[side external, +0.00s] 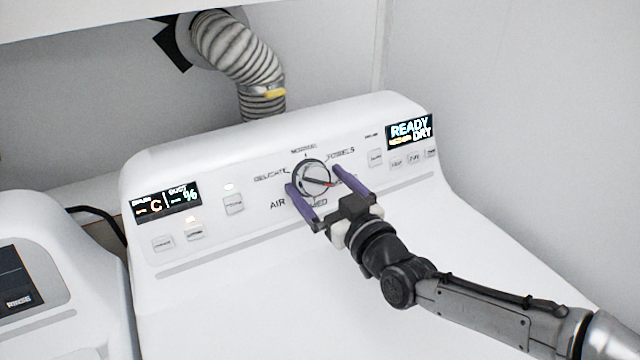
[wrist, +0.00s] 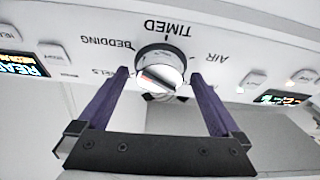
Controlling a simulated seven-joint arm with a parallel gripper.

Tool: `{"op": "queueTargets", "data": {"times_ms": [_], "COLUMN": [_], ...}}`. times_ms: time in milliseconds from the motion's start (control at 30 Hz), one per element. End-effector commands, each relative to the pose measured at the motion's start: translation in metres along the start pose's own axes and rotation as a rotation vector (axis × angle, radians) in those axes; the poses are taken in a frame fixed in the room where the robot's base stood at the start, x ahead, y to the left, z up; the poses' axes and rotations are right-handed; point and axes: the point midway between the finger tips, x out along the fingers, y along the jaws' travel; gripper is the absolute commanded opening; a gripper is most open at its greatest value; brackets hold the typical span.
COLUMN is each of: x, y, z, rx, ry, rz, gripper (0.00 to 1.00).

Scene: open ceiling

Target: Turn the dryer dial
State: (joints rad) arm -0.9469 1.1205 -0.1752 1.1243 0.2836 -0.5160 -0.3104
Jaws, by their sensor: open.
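The dryer (side external: 290,290) is white, with a sloped control panel along its back. The round silver dial (side external: 315,176) sits mid-panel, with printed settings around it and a red pointer mark. It also shows in the wrist view (wrist: 159,70), where the lettering appears upside down. My gripper (side external: 328,178) is open, its two purple fingers reaching toward the panel on either side of the dial. In the wrist view my gripper (wrist: 163,75) has the dial between its fingertips, with a visible gap on each side. I cannot tell how close the tips are to the panel face.
A lit display (side external: 410,130) reading "READY DRY" is at the panel's right, and another display (side external: 167,201) is at its left. Small buttons (side external: 234,204) flank the dial. A ribbed vent hose (side external: 236,55) rises behind. A second white appliance (side external: 40,280) stands at the left.

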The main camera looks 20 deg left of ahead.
Motion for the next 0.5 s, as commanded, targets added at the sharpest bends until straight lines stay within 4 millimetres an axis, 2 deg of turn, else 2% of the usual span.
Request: {"op": "queueTargets", "data": {"times_ms": [100, 500], "x": [-0.0001, -0.0003], "y": [0.0, -0.0003], "z": [0.0, 0.0], "rx": [0.0, 0.0], "ry": [0.0, 0.0], "rz": [0.0, 0.0], "gripper": [0.98, 0.26]}}
